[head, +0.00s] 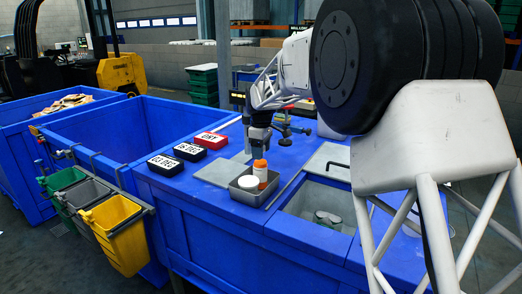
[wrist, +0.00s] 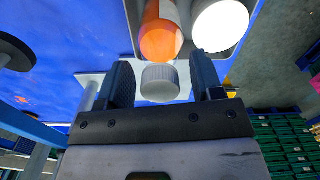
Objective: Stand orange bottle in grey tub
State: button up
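The orange bottle (head: 260,164) stands in a small grey metal tray (head: 249,198), directly below my gripper (head: 259,146). In the wrist view the orange bottle (wrist: 161,38) shows beyond the fingers, at the top centre. My gripper (wrist: 161,84) has its two dark fingers apart. A grey ribbed cap-like thing (wrist: 160,80) shows between them, with a narrow gap on each side; I cannot tell what it belongs to. The grey tub (head: 87,193) hangs on the side of the blue bin at the left, between the green and yellow tubs, well away from my gripper.
A white round container (head: 248,183) sits beside the bottle in the tray. Black and red label blocks (head: 188,151) lie left on the blue bench. The green tub (head: 67,179) and yellow tub (head: 117,233) flank the grey one. A recessed basin (head: 323,207) lies to the right.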

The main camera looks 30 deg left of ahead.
jog(key=shift+r, duration=0.1)
notch_tip(320, 180, up, 12)
dwell(0.9)
dwell(0.3)
dwell(0.5)
